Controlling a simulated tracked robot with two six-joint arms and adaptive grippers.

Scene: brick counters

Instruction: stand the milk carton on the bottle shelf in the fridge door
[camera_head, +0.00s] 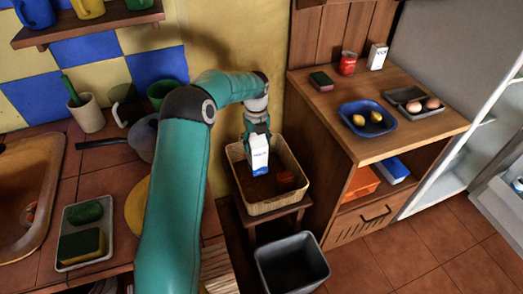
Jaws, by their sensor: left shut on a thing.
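The milk carton (258,160) is white with a blue lower part. My left gripper (257,137) is shut on its top and holds it roughly upright, over or within the wicker basket (270,207); I cannot tell whether its base touches the basket. The open fridge (456,179) is at the right, well away from the gripper. The fridge door (497,205) is cut off by the right edge, so its bottle shelf shows only in part. My right gripper is not in view.
The basket, holding a red item (286,179), sits on a small stool with a grey bin (291,265) in front. A wooden cabinet (420,128) bearing a blue tray (366,130), a tray of eggs (413,114), a red can (348,63) and a white box (377,57) stands between basket and fridge.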

